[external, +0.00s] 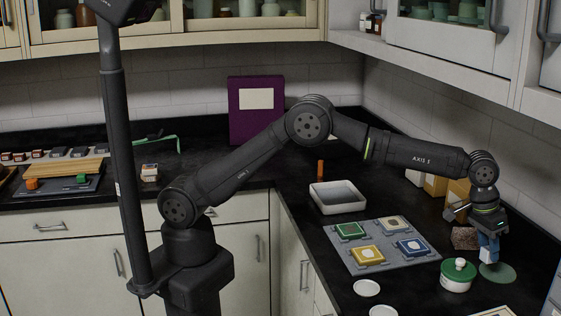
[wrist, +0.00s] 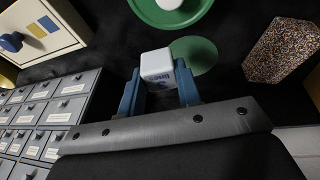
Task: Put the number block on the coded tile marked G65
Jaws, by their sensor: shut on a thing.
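The number block is a white cube with dark blue printing, seen between my blue fingers in the wrist view (wrist: 156,63). My gripper (wrist: 158,88) is shut on it. A grey board (external: 364,240) to the left carries a green tile (external: 351,230), a beige tile (external: 393,223), a yellow tile (external: 368,255) and a blue tile (external: 412,247). Their codes are too small to read, so I cannot tell which is G65.
A green-lidded pot (external: 457,275) stands between my gripper and the board. A speckled block (external: 464,238) is just behind my gripper. A white tray (external: 338,197) lies behind the board, and white discs (external: 367,288) lie in front. Wall cabinets hang above.

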